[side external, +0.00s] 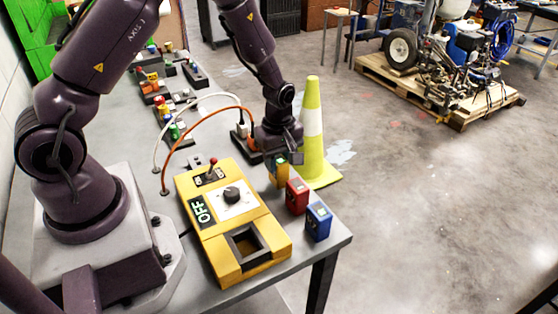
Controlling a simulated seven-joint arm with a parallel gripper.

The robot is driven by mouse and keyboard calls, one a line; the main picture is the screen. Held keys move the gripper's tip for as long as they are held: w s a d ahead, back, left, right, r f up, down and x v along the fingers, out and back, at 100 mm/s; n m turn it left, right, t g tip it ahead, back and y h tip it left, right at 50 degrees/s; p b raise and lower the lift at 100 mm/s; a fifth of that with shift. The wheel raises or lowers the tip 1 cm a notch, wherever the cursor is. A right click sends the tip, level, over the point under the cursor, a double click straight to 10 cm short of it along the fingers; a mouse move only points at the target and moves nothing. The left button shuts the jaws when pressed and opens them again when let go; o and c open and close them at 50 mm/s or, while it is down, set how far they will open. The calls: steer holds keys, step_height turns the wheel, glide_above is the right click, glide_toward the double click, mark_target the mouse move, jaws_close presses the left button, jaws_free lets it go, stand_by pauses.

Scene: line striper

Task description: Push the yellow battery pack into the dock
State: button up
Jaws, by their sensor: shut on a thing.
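The yellow battery pack (281,177) stands upright on the table, to the right of the yellow control box. My gripper (279,158) is above it, with its fingers shut on the pack's top part. The dock (246,244) is the square dark opening in the near end of the yellow box (222,217). It looks empty, and the pack is apart from it, farther back and to the right. The fingers hide part of the pack's top, and I cannot tell whether its base touches the table.
A red pack (297,196) and a blue pack (318,221) stand close by, near the table's right edge. A lever (212,168) and a knob (232,194) rise from the box. White and orange cables (205,110) arch behind it. A yellow-green cone (313,130) stands beyond the table.

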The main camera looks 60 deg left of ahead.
steer(key=shift+r, duration=0.1)
steer(key=shift+r, duration=1.85)
steer(key=shift+r, duration=0.1)
step_height(320, 180, up, 12)
steer(key=s+d, duration=1.4)
steer(key=s, duration=0.1)
step_height(320, 180, down, 11)
steer(key=shift+f, duration=2.1)
stand_by(1.2)
